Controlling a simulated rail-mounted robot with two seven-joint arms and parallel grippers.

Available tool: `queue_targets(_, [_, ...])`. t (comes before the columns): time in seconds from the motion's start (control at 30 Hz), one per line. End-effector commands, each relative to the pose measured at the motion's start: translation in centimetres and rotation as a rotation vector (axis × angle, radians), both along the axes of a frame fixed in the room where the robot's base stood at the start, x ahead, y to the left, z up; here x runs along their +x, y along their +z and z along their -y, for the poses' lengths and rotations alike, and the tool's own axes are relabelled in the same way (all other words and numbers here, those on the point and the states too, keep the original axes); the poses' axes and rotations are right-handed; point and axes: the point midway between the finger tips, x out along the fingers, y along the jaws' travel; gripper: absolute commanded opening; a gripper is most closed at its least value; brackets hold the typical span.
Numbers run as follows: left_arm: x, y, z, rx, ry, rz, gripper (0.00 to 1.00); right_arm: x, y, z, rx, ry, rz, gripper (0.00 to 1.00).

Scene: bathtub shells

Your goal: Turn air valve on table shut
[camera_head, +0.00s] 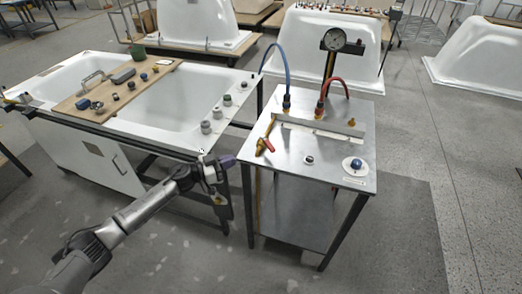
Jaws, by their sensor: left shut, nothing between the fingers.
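The air valve (264,146), a brass body with a red handle, sits near the left edge of the metal table (326,150). The handle slants down to the right. My left gripper (228,160) is shut and empty. My right gripper is out of view.
A pressure gauge (335,41), a blue hose (283,58) and a red hose (340,81) stand at the table's back. A white bathtub (160,112) with a wooden board (120,82) stands left.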

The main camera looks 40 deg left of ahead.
Motion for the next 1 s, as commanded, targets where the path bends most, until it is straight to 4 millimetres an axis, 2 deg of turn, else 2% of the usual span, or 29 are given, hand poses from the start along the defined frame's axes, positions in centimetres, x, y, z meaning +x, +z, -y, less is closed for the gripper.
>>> queue_targets(0.4, [6.8, -0.1, 3.1, 0.002, 0.003, 0.005, 0.0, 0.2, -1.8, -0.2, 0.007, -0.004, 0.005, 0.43])
queue_targets(0.6, [9.3, -0.1, 4.2, 0.004, 0.003, 0.004, 0.0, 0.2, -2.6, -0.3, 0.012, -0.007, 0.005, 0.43])
queue_targets(0.8, [10.8, -0.1, 4.9, 0.005, 0.002, 0.002, 0.0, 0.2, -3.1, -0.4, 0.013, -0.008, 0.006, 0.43])
queue_targets(1.0, [11.2, 0.0, 5.1, 0.005, 0.002, 0.002, 0.0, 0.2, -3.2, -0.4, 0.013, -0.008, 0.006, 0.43])
